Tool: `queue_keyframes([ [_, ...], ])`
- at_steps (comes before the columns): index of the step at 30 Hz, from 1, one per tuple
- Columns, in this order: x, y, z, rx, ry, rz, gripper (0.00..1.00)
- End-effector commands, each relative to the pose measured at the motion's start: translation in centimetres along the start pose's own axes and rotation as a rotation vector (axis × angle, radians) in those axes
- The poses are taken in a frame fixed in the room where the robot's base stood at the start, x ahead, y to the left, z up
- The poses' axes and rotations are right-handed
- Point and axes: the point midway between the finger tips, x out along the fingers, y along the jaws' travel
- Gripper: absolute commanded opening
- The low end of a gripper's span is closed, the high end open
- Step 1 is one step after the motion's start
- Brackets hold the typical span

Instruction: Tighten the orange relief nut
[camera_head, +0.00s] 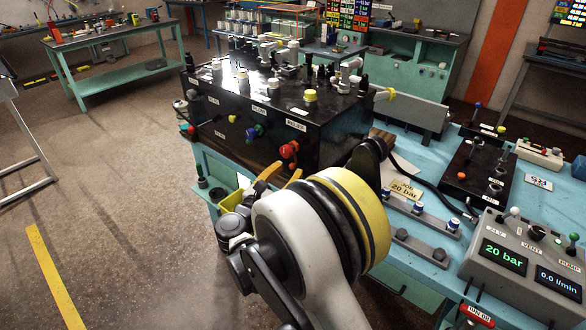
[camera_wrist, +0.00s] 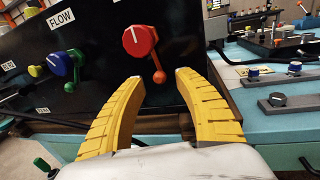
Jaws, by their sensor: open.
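A small orange part (camera_wrist: 158,76) with a short stem sits just below a red round knob (camera_wrist: 139,41) on the black panel; it looks like the orange relief nut. In the head view the red knob (camera_head: 289,149) is on the front of the black box, its label partly legible. My gripper (camera_wrist: 160,84) has yellow ribbed fingers spread apart, with nothing between them. In the wrist view the orange part appears between the fingertips, beyond them, and I cannot tell any contact. In the head view my gripper (camera_head: 281,176) is below the red knob, partly hidden by my arm.
Blue knob (camera_wrist: 61,63) and green knob sit left of the red one on the panel. The black box (camera_head: 260,110) stands on a blue bench (camera_head: 430,165). A grey console (camera_head: 525,260) reads 20 bar and 0.0 l/min. Open floor lies to the left.

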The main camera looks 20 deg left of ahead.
Motion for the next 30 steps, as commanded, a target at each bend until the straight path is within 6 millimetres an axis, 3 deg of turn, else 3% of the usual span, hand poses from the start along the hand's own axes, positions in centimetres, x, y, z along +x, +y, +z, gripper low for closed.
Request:
queue_keyframes([
  [6,2.5,0.0,0.0,0.001,0.0,0.0,0.39],
  [16,2.9,0.0,0.1,0.001,0.001,0.001,0.39],
  [20,2.8,0.0,0.1,0.001,0.001,0.001,0.01],
  [30,2.9,0.1,-0.1,0.018,-0.002,0.001,0.0],
])
